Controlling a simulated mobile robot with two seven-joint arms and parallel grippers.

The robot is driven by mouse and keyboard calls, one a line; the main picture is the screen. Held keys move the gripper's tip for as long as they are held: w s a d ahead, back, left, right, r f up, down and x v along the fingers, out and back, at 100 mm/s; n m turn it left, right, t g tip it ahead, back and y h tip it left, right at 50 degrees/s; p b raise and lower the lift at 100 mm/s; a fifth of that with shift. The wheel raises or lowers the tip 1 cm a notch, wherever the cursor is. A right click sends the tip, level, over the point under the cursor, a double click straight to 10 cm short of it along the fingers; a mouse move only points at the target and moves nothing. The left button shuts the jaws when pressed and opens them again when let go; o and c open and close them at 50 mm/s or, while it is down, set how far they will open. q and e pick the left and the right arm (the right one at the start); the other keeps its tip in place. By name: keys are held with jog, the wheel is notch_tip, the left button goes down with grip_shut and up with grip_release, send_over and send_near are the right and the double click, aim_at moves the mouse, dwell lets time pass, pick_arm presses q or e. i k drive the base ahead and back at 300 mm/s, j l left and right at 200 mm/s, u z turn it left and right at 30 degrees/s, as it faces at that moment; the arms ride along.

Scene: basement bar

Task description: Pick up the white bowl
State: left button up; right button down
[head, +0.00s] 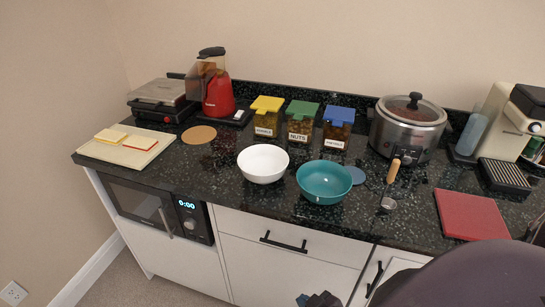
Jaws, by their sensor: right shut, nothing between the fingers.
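The white bowl (263,164) stands upright and empty-looking on the dark speckled counter (225,178), near its front edge. A teal bowl (324,182) stands close to its right. My right gripper (320,299) shows only partly at the bottom edge, low in front of the cabinet drawers and well below the counter top. It is shut and holds nothing, apart from the white bowl. My left gripper is not in view.
Jars with yellow (267,103), green (301,109) and blue lids (339,114) stand behind the bowls. A slow cooker (407,128), a wooden-handled scoop (392,180) and a red board (472,215) are to the right.

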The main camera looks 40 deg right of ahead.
aim_at(261, 164)
jog(key=z, duration=1.05)
